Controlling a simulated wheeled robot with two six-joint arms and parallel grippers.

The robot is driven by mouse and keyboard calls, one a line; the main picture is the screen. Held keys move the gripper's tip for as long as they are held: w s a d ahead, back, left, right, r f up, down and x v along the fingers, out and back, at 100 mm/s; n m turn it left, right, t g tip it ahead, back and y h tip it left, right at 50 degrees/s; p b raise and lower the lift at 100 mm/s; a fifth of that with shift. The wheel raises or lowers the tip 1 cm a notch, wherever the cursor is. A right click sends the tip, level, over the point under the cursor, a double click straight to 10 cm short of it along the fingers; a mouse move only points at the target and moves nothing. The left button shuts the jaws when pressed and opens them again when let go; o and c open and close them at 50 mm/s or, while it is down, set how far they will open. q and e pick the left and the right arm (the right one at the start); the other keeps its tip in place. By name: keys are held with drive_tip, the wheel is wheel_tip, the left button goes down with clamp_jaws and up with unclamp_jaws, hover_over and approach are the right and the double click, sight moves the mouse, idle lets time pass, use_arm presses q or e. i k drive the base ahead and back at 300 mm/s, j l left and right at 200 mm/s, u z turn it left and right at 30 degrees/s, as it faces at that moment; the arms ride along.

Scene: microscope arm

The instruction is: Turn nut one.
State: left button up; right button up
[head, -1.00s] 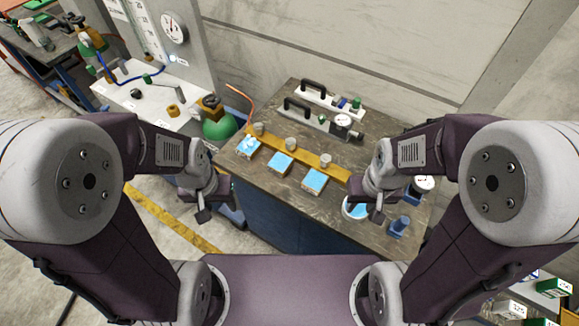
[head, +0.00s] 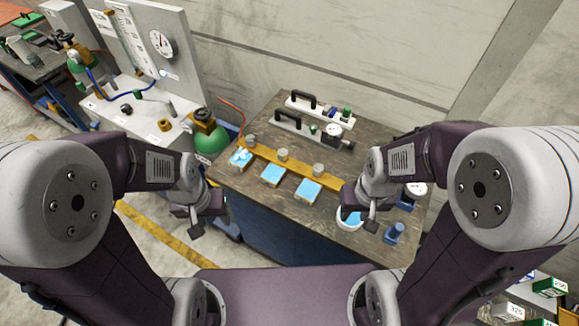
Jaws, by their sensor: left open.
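A brass nut (head: 165,125) sits on the white bench (head: 150,138) at the upper left. A dark nut-like part (head: 126,109) sits further left on the same bench. Small number tags lie there, too small to read, so I cannot tell which is nut one. My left gripper (head: 196,228) is open and empty, pointing down, nearer to me than the bench and left of the wooden table. My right gripper (head: 366,224) hangs over the table's near right part, by a white round dish (head: 349,218). Its jaws are too small to judge.
A green gas cylinder (head: 210,146) with a brass valve stands between bench and table. A gauge panel (head: 163,50) rises behind the bench. The table (head: 275,225) carries a yellow strip (head: 262,158), blue-topped blocks (head: 308,191) and two black-handled devices. Open floor lies left of the table.

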sight(251, 139)
drive_tip(key=i+j, duration=0.2)
drive_tip(key=j, duration=0.2)
drive_tip(key=i+j, duration=0.25)
drive_tip(key=i+j+u, duration=0.1)
drive_tip(key=j, duration=0.4)
drive_tip(key=i, duration=0.1)
